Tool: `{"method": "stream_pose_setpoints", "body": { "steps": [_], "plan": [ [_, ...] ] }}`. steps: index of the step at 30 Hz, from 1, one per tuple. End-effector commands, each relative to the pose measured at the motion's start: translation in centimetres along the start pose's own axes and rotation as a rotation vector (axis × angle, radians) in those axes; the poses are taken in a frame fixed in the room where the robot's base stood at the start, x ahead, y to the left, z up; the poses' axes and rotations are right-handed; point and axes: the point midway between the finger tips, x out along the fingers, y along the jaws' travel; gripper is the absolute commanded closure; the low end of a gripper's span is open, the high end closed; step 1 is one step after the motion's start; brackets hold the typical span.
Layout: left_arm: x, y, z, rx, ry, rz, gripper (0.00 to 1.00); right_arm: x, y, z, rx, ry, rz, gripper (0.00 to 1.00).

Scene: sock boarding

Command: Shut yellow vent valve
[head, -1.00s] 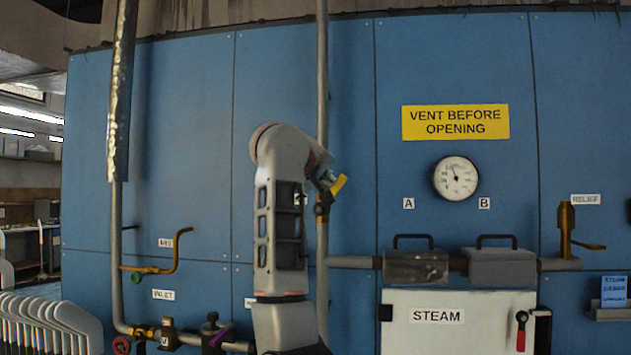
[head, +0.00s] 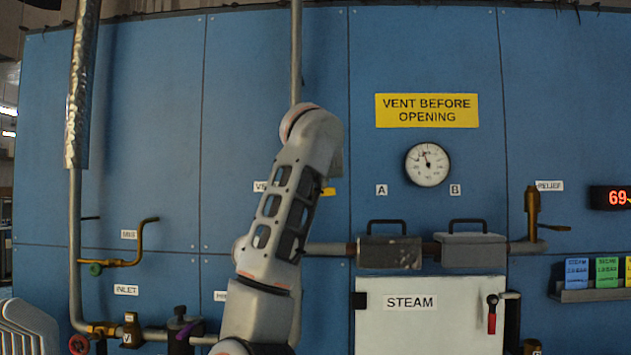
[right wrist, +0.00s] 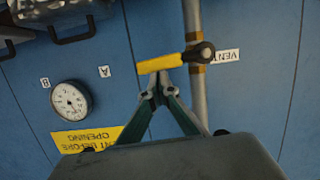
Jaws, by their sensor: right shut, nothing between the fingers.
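The vent valve's yellow handle (right wrist: 160,63) shows in the right wrist view, which is turned roughly upside down. It lies nearly crosswise to the vertical grey pipe (right wrist: 195,20), its free end pointing left there. The dark valve body (right wrist: 205,51) sits at the pipe beside the "VENT" label (right wrist: 226,56). My right gripper (right wrist: 158,84) is shut and empty, its tips at the handle's edge; I cannot tell whether they touch. In the head view, my arm hides the valve and gripper, leaving only a yellow bit of handle (head: 329,191). My left gripper is not in view.
A round gauge (head: 427,164) and a yellow "VENT BEFORE OPENING" sign (head: 427,110) are on the blue panel. A white steam door (head: 430,325) is below. Inlet piping (head: 103,329) stands at left, a relief valve (head: 532,212) at right.

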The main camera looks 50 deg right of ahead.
Motion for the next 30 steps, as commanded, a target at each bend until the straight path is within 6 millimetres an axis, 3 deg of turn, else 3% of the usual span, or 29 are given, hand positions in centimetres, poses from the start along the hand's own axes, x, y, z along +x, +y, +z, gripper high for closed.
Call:
{"method": "stream_pose_setpoints", "body": {
  "steps": [7,24,30],
  "plan": [
    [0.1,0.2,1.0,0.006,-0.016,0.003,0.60,0.2,0.2,0.7,0.072,-0.002,-0.018,1.00],
    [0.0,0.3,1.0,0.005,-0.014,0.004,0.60,0.2,0.3,0.7,0.091,-0.002,-0.022,1.00],
    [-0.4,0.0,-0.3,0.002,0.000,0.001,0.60,-0.9,1.4,-0.8,0.096,0.003,-0.022,1.00]
  ]
}}
